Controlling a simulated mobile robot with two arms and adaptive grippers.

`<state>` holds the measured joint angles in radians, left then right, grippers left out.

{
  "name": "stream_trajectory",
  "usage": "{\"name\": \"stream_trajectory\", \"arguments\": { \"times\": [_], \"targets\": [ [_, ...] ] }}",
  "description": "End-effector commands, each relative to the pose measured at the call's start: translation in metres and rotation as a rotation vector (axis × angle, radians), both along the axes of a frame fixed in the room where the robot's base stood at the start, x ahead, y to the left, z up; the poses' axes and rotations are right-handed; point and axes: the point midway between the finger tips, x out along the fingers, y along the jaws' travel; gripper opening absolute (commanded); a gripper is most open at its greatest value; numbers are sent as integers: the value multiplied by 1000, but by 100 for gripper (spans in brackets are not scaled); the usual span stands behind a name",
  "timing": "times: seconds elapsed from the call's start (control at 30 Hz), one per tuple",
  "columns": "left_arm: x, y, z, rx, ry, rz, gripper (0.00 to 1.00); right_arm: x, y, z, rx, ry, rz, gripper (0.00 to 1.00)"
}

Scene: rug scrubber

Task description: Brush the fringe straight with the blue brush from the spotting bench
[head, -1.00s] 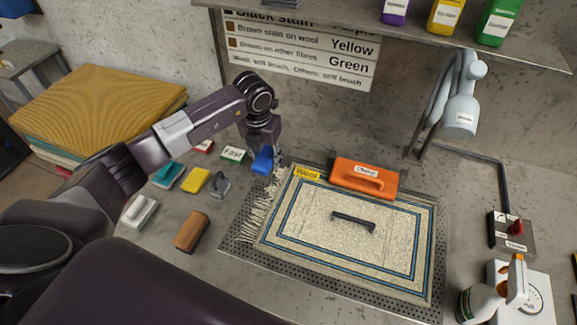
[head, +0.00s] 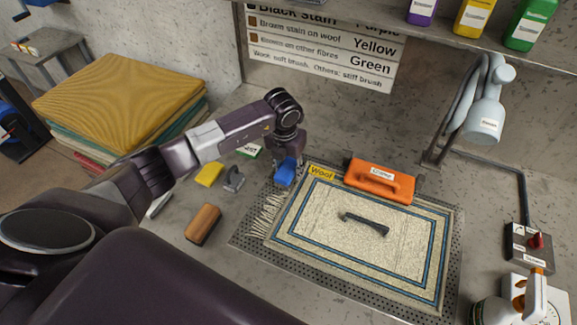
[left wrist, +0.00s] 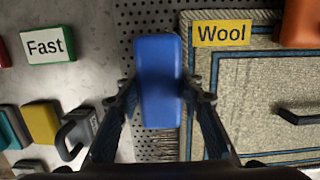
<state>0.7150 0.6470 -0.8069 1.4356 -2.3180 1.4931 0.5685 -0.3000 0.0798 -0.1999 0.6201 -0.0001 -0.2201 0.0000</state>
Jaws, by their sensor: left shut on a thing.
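The blue brush (head: 286,172) is held in my left gripper (head: 287,158), which is shut on it. In the left wrist view the brush (left wrist: 159,80) sits between both fingers of the gripper (left wrist: 160,95). The fringe (head: 267,213) is a row of pale strands along the left edge of the rug (head: 355,268). The brush is over the far end of the fringe, near the rug's upper left corner. I cannot tell whether it touches the strands. In the wrist view the fringe (left wrist: 170,135) is mostly hidden behind brush and fingers. My right gripper is not in view.
The rug lies on a perforated plate (head: 446,290), with a black handle-shaped object (head: 364,223) on it. An orange clamp (head: 378,180) grips its far edge. A wooden brush (head: 203,223), yellow block (head: 209,174) and grey piece (head: 233,179) lie left. A lamp (head: 484,120) stands right.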

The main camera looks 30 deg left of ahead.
Motion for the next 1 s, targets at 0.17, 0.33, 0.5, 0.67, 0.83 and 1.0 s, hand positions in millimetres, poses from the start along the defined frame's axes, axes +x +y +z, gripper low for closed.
{"name": "stream_trajectory", "arguments": {
  "times": [0.17,0.33,0.5,0.67,0.83,1.0],
  "targets": [
    [1,0,1,-1,-1,0,14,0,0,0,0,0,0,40],
    [0,0,1,-1,-1,0,14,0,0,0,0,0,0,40],
    [0,0,1,-1,-1,0,14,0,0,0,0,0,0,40],
    [1,0,0,0,-1,1,14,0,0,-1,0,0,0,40],
    [1,0,-3,0,-1,1,14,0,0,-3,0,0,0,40],
    [1,0,-6,-1,-1,1,14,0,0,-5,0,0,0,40]
  ]
}}
